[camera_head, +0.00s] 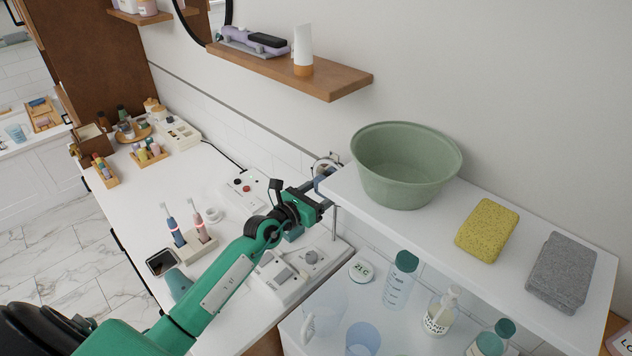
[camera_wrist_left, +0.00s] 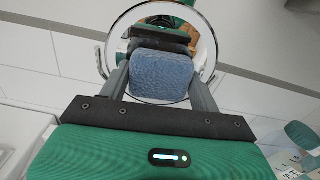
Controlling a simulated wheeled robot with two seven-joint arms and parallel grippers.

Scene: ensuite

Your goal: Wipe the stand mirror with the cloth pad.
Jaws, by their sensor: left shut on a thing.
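The stand mirror (camera_wrist_left: 207,45) is round with a shiny rim and faces my left wrist camera, reflecting my green and black gripper. In the head view the mirror (camera_head: 322,164) is small and mostly hidden behind my left gripper (camera_head: 328,182), near the wall at the shelf's left end. In the left wrist view my left gripper (camera_wrist_left: 160,88) is shut on the blue cloth pad (camera_wrist_left: 162,76). The pad covers the lower middle of the mirror. I cannot tell whether it touches the glass. My right gripper is not in view.
A white shelf (camera_head: 490,245) beside the gripper holds a green basin (camera_head: 405,165), a yellow sponge (camera_head: 487,230) and a grey folded cloth (camera_head: 562,272). Bottles stand below it. A toothbrush holder (camera_head: 195,245) and switch boxes (camera_head: 283,275) stand near my left arm.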

